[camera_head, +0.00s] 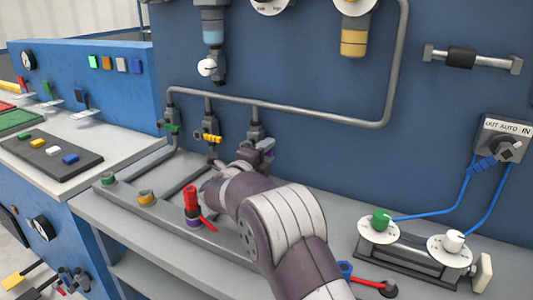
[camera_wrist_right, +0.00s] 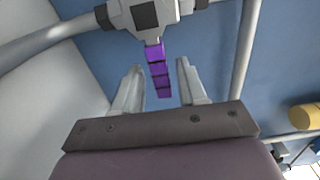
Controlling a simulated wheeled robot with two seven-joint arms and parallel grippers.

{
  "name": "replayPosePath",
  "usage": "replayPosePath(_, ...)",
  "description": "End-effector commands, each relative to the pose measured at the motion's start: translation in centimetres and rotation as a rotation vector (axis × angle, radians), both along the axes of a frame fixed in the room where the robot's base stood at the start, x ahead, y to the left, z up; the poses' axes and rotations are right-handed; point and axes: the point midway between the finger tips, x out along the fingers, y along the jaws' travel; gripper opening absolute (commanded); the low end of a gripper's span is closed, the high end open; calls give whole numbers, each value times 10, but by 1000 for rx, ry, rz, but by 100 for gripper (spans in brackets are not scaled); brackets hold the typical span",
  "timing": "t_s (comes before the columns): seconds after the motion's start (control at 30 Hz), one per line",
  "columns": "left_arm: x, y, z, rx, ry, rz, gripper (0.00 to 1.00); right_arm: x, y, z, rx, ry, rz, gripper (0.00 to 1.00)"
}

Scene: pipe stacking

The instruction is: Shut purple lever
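The purple lever (camera_wrist_right: 158,72) shows in the right wrist view as a segmented purple handle on a grey valve body (camera_wrist_right: 145,14). My right gripper (camera_wrist_right: 161,64) is open, with one finger on each side of the lever. Gaps show between the lever and both fingers. In the head view my right arm reaches up from the bottom to the third valve from the left, on the pipe at the blue wall. My left gripper is not in view.
Valves with a green handle (camera_head: 171,127) and a yellow handle (camera_head: 211,138) stand left of it. A red valve (camera_head: 192,198) stands on the bench beside my wrist. A grey pipe (camera_head: 300,108) runs above. Knobs with blue cables (camera_head: 430,214) are at the right.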

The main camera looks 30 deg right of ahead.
Motion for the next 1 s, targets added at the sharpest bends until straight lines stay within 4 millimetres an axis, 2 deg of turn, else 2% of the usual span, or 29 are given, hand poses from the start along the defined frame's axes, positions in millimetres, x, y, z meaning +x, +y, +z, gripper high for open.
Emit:
replayPosePath(0.17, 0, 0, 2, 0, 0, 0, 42, -4, 7, 2, -1, -2, 1, 42)
replayPosePath(0.4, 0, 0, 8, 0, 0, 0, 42, -28, 50, 2, -1, 0, 3, 42)
replayPosePath(0.5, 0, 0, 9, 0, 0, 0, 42, -35, 61, 1, 0, 0, 2, 42)
replayPosePath(1.0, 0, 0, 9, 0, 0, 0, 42, -38, 65, 0, 0, 0, 0, 42)
